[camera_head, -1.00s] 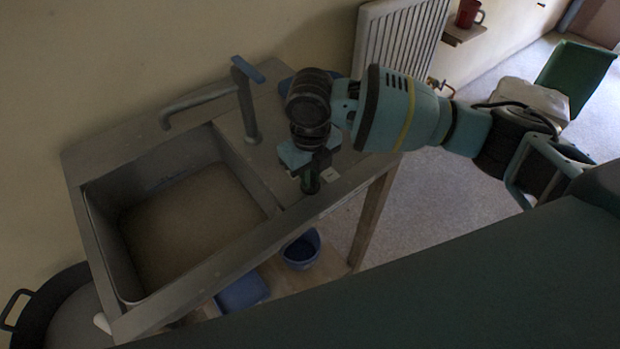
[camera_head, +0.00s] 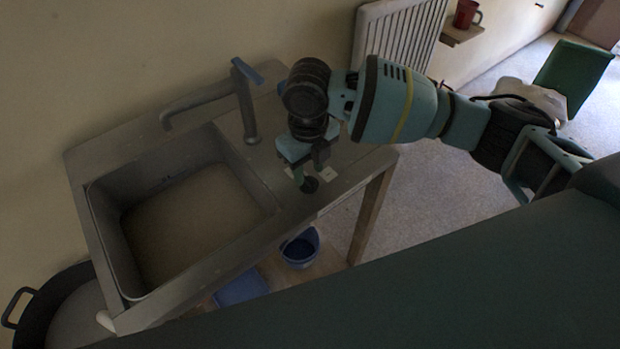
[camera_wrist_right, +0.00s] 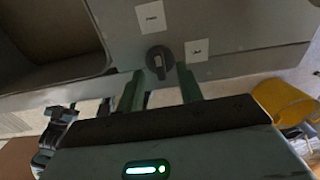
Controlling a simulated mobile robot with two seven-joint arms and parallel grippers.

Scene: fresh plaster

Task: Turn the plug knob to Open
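The plug knob (camera_wrist_right: 159,59) is a round dark knob with a pale mark, set in the grey sink's counter near its front edge. It also shows in the head view (camera_head: 310,185). Two small white labels lie beside it, one upper label (camera_wrist_right: 150,17) and one right label (camera_wrist_right: 196,50); their words are too small to read. My right gripper (camera_wrist_right: 161,72) has its two green fingers apart, one to each side and just below the knob in the wrist view. Nothing is between them; contact with the knob cannot be told. It also shows in the head view (camera_head: 307,172). My left gripper is out of view.
The sink basin (camera_head: 105,225) lies left of the knob. A tap (camera_head: 248,110) with a blue lever stands behind. A blue bucket (camera_head: 300,250) is below the counter. A radiator (camera_head: 400,35) is on the wall, and a yellow chair (camera_wrist_right: 285,103) shows at right.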

